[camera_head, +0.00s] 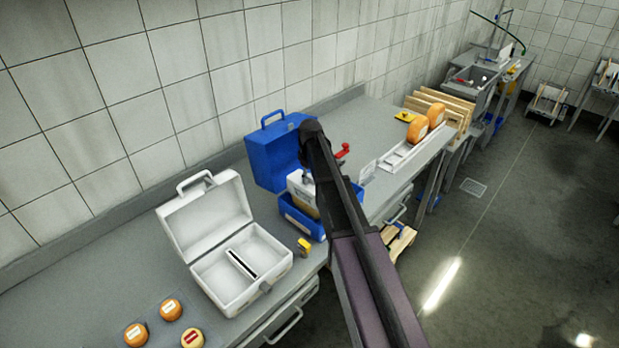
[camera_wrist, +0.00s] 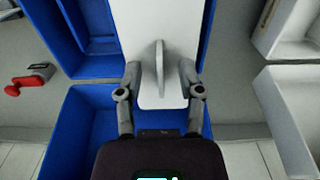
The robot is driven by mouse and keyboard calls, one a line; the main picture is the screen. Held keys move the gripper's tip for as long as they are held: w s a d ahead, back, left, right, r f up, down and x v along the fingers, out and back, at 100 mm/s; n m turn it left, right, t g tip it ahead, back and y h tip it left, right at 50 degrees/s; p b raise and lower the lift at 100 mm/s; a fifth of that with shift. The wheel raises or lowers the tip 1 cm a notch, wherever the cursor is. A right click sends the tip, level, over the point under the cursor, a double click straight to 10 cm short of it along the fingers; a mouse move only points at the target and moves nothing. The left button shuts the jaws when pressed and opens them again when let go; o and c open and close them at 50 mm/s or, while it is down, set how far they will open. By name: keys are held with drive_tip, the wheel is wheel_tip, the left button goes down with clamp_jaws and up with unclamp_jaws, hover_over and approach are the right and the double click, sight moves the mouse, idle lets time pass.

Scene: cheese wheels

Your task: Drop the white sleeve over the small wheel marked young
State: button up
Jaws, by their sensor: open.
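A white piece (camera_wrist: 148,30) with an upright fin-like grip (camera_wrist: 160,65) stands in the open blue case (camera_wrist: 70,125); I take it to be the white sleeve. It also shows in the head view (camera_head: 296,182), partly hidden by my arm, above something yellowish. My gripper (camera_wrist: 160,80) is open, with one finger on each side of the fin and a gap to both. Three small orange wheels lie at the lower left of the head view: two with pale labels (camera_head: 136,334) (camera_head: 171,309) and one with a red label (camera_head: 192,338). Their markings are too small to read.
An open white case (camera_head: 205,218) stands between the wheels and the blue case (camera_head: 270,160). A small yellow object (camera_head: 304,246) sits near the bench edge. A red-handled item (camera_head: 343,151) lies right of the blue case. Larger orange wheels (camera_head: 418,130) stand farther right.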

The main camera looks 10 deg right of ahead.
wheel_tip(320, 180, up, 11)
drive_tip(key=p, duration=1)
drive_tip(key=shift+f, duration=0.2)
idle(0.4)
drive_tip(key=s+f+m+b, duration=0.2)
drive_tip(key=s+f+b, duration=0.3)
drive_tip(key=s, duration=0.4)
drive_tip(key=s+f+m+b, duration=0.2)
drive_tip(key=s+f+b, duration=0.4)
drive_tip(key=s, duration=0.4)
drive_tip(key=s+a+f+m+b, duration=0.1)
drive_tip(key=s+f+m+b, duration=0.2)
drive_tip(key=s+f+b, duration=0.3)
drive_tip(key=s, duration=0.4)
drive_tip(key=shift+a, duration=0.1)
